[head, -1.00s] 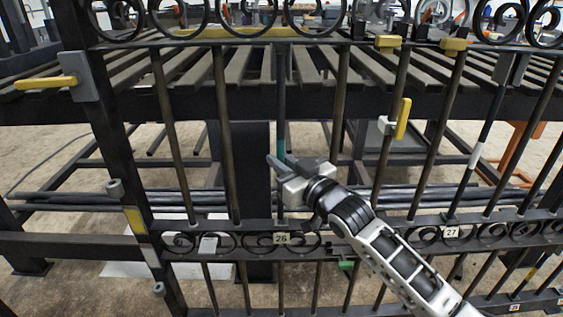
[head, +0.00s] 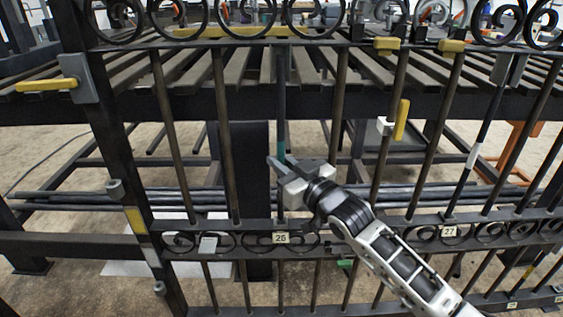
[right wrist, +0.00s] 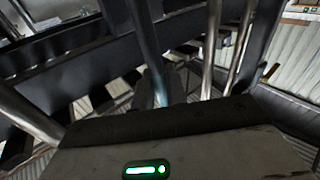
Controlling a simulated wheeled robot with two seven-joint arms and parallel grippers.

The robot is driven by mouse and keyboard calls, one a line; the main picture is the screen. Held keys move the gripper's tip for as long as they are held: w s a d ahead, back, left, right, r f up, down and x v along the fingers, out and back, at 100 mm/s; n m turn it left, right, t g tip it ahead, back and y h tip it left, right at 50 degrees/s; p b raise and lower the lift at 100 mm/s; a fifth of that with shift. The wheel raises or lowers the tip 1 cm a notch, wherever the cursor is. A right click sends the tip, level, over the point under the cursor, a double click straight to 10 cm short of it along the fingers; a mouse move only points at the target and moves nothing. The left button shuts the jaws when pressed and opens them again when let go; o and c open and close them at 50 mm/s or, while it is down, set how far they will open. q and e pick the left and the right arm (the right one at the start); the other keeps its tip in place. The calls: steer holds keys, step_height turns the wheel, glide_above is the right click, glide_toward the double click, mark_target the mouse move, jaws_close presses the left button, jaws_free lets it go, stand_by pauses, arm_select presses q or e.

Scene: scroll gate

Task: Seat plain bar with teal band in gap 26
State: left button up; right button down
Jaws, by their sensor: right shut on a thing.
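The plain bar with a teal band (head: 281,140) stands upright in the gate above the plate marked 26 (head: 281,238). Its upper part reaches the gate's top rail, and its lower end comes down near the lower rail. I cannot tell whether either end is seated. My right gripper (head: 281,165) is shut on this bar just below the teal band. In the right wrist view the bar (right wrist: 147,45) runs down to the gripper, with the teal part close to the jaws. My left gripper is not in view.
Dark upright bars (head: 225,130) flank the gap on both sides. A yellow-handled latch (head: 47,84) sits on the left post. A plate marked 27 (head: 449,232) is on the lower rail to the right. A slatted rack stands behind the gate.

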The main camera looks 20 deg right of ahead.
steer(key=shift+f+b, duration=0.6)
steer(key=shift+f, duration=0.35)
stand_by(0.7)
steer(key=shift+w+d+f+p, duration=0.1)
steer(key=shift+w+p, duration=0.25)
steer(key=shift+p, duration=0.2)
steer(key=shift+f, duration=0.1)
stand_by(0.5)
steer(key=shift+w+d+g+p, duration=0.2)
steer(key=shift+w+g+p, duration=0.1)
steer(key=shift+w+p, duration=0.3)
stand_by(0.3)
